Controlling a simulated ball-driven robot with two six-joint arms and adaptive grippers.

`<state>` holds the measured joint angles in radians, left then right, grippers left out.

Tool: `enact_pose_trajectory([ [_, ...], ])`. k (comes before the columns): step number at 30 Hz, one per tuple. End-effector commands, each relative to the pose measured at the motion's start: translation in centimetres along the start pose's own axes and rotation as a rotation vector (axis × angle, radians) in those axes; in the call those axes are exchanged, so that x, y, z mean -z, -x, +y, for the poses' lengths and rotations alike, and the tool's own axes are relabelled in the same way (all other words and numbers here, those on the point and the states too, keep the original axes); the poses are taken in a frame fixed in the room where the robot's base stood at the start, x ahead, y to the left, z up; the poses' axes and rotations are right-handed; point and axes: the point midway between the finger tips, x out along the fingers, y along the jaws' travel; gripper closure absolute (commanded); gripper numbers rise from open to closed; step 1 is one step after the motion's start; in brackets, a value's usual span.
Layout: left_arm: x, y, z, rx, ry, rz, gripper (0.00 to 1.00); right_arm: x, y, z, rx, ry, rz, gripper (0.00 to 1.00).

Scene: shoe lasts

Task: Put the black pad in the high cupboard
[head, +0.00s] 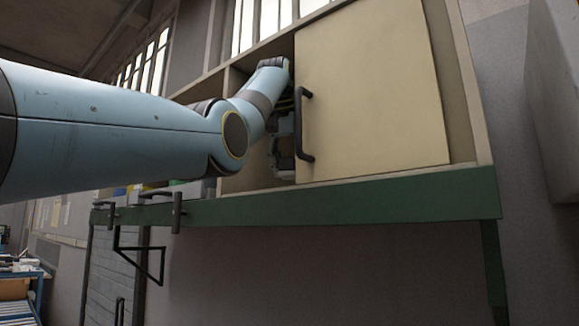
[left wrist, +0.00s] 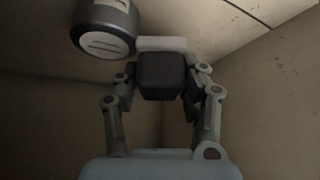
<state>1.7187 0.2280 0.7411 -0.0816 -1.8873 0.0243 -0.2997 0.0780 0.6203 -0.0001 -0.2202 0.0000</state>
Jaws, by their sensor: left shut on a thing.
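My left gripper (head: 281,155) reaches into the opening of the high cupboard (head: 460,150), beside a cream door panel (head: 375,95) with a dark handle (head: 304,125). The door and handle partly cover it in the head view. In the left wrist view, my left gripper (left wrist: 162,85) is shut on the black pad (left wrist: 161,74), a dark block between its fingers. The pad is hidden or too small to tell in the head view. Whether the pad touches a cupboard surface cannot be told. My right gripper is not in view.
In the left wrist view, a dark round thing with a pale end (left wrist: 106,32) is close to the left fingertips. A pale bar (left wrist: 162,45) lies just beyond the pad. Cupboard walls (left wrist: 270,90) close in around. A green beam (head: 350,200) runs below the cupboard.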

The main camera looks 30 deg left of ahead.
Motion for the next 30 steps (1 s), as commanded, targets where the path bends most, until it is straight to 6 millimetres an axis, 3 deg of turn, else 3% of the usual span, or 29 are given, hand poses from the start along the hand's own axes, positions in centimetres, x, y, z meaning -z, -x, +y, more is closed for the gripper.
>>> enact_pose_trajectory([
  [6,-1.2,-1.9,0.0,0.001,-0.001,-0.006,0.92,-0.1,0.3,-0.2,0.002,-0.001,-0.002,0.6],
  [28,-2.1,-3.2,0.1,0.001,-0.006,-0.016,0.92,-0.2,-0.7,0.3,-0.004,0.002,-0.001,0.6],
  [29,-2.1,-3.3,0.1,0.001,-0.006,-0.017,0.55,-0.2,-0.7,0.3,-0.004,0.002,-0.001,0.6],
  [30,-2.1,-3.3,0.1,0.001,-0.006,-0.017,0.5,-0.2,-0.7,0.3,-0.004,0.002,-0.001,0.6],
])
